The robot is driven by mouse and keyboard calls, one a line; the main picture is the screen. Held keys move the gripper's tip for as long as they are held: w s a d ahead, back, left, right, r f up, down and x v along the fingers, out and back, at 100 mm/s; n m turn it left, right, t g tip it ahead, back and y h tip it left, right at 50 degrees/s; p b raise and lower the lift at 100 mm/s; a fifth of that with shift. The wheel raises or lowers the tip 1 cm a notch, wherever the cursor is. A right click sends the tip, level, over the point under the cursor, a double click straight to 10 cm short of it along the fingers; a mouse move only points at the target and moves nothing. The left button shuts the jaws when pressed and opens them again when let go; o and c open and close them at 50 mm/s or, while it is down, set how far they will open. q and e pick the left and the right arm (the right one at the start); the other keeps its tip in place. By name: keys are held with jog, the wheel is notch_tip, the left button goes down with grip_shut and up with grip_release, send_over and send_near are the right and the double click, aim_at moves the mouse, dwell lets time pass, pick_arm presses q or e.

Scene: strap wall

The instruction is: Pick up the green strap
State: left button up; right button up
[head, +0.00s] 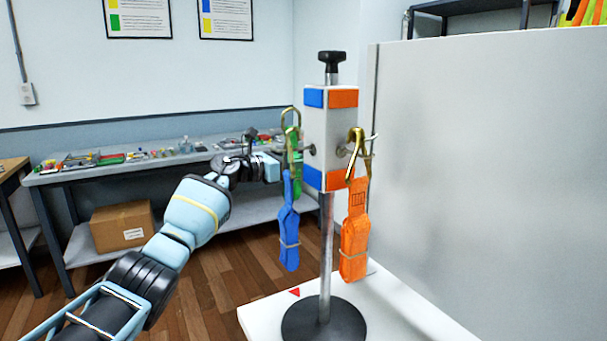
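The green strap (297,181) hangs at the left side of the stand's white block, behind the blue strap (289,225). Only a narrow part of it shows; the rest is hidden by the blue strap and the block. My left gripper (273,166) is raised just left of the straps, its end close to the green strap. I cannot tell whether it touches the strap or whether its fingers are open or shut. My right gripper is not in view.
The stand's black round base (324,322) sits on a white table (262,318). An orange strap (354,230) hangs from a gold carabiner on the right. A grey panel (480,180) closes off the right side. A cluttered bench (75,179) and cardboard box (121,226) stand behind.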

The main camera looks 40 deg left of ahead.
pick_arm(q)
jog(key=w+a+b, duration=0.2)
jog(key=a, duration=0.1)
jog(key=shift+w, duration=0.15)
dwell(1.2)
